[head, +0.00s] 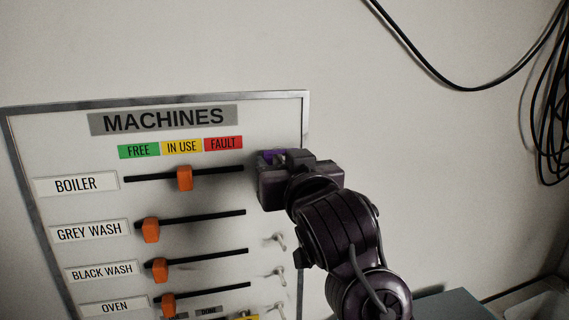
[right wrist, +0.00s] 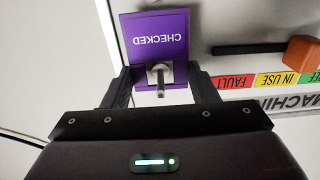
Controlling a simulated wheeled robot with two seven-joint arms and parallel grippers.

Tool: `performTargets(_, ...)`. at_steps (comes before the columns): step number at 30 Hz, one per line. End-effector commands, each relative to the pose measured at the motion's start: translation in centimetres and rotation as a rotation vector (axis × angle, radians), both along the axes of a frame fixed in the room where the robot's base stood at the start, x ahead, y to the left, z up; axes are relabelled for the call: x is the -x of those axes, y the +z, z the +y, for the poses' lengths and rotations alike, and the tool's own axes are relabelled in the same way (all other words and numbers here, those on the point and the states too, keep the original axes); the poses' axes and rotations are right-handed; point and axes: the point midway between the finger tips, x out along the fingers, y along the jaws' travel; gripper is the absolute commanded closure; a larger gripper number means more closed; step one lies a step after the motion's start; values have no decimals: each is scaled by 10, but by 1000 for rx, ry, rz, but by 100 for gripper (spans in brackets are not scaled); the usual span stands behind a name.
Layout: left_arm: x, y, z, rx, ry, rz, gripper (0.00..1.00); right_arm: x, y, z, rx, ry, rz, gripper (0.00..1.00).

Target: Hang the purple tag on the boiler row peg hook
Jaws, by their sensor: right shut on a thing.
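The purple tag (right wrist: 157,38), marked CHECKED, shows upside down in the right wrist view, against the white board. Only a small purple piece of it (head: 273,156) shows in the head view. My right gripper (right wrist: 160,84) is shut on the tag, with a finger at each side. A metal peg hook (right wrist: 160,79) sticks out in front of the tag, between the fingers. It seems to come through the tag's hole end, but I cannot tell for sure. In the head view my right gripper (head: 272,172) is at the right end of the BOILER row (head: 76,184) and hides that row's hook.
The MACHINES board (head: 165,118) has black slots with orange sliders (head: 184,179). More peg hooks (head: 279,239) stand below my gripper along the board's right side. Black cables (head: 553,130) hang at the far right. The wall between them is clear.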

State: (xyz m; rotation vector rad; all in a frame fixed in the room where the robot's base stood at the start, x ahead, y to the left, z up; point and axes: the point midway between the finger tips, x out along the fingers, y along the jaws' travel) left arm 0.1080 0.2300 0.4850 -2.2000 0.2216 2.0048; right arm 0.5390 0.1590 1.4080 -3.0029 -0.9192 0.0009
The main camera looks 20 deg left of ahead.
Motion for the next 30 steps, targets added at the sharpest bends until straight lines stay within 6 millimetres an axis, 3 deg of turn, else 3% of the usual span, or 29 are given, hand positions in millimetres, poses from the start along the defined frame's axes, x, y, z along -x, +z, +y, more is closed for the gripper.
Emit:
performTargets(13,0,0,0,0,1,0,58,0,0,0,0,0,0,68)
performTargets(14,0,0,0,0,1,0,58,0,0,0,0,0,0,44)
performTargets(19,0,0,0,0,1,0,58,0,0,0,0,0,0,22)
performTargets(30,0,-5,0,0,2,0,58,6,-1,-4,-2,1,-2,21)
